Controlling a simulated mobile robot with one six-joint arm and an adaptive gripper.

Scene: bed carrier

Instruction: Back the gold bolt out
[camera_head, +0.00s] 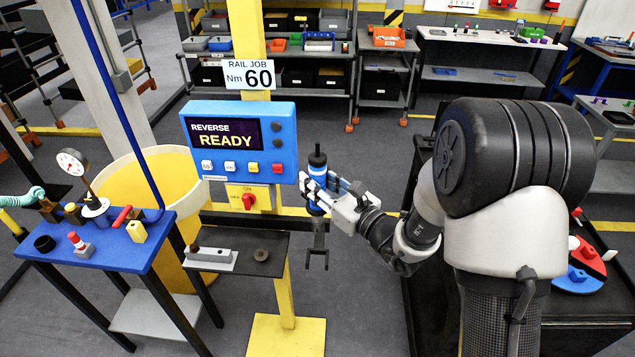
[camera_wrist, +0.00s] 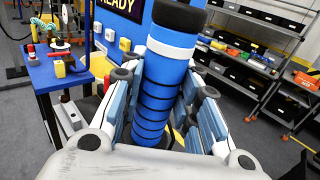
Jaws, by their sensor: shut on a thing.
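My gripper (camera_head: 325,192) is shut around a blue and black cylindrical tool (camera_head: 317,161) with a white band, held upright right of the blue control box. The wrist view shows the tool (camera_wrist: 170,70) between both fingers of my gripper (camera_wrist: 163,95). A grey forked piece (camera_head: 318,240) hangs below the tool. The control box (camera_head: 240,108) reads REVERSE and READY. A light metal block (camera_head: 211,260) lies on the dark shelf, with a small brownish piece (camera_head: 194,248) at its left end; I cannot tell whether this is the gold bolt. A round dark part (camera_head: 261,255) sits beside the block.
A yellow post (camera_head: 250,40) carries the box and a sign reading Nm 60. A blue table (camera_head: 100,250) with a gauge and small parts stands left, before a yellow bin (camera_head: 165,178). Storage racks line the back. Floor between shelf and racks looks clear.

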